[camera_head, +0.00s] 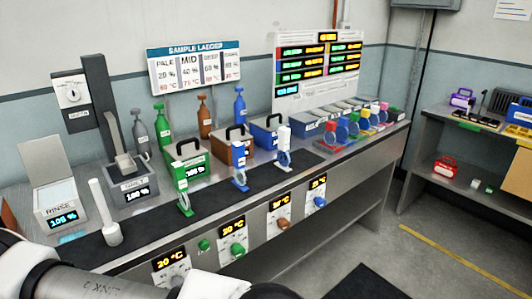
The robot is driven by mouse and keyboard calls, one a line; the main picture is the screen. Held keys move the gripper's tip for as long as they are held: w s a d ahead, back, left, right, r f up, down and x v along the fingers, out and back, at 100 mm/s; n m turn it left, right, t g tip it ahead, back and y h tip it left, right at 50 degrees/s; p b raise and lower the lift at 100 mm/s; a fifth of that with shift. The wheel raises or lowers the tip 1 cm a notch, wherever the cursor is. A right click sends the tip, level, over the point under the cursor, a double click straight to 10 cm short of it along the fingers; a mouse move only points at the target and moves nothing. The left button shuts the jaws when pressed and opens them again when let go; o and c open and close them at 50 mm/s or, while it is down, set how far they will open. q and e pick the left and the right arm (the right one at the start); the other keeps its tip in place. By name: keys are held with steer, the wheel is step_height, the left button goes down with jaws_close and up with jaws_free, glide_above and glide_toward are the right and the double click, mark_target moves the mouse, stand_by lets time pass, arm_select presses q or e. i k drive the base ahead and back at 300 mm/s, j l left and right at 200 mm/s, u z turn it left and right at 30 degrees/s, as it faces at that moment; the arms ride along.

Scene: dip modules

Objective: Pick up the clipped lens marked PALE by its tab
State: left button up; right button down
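My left arm crosses the bottom left corner, below the bench front. Neither gripper's fingers show.
The bench (345,195) carries a rinse unit (62,215), a target unit (135,190), several spray bottles and green, brown and blue tanks. Tall clip holders stand on its dark front strip.

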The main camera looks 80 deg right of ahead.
mark_target(284, 134)
steer(key=z, duration=2.85)
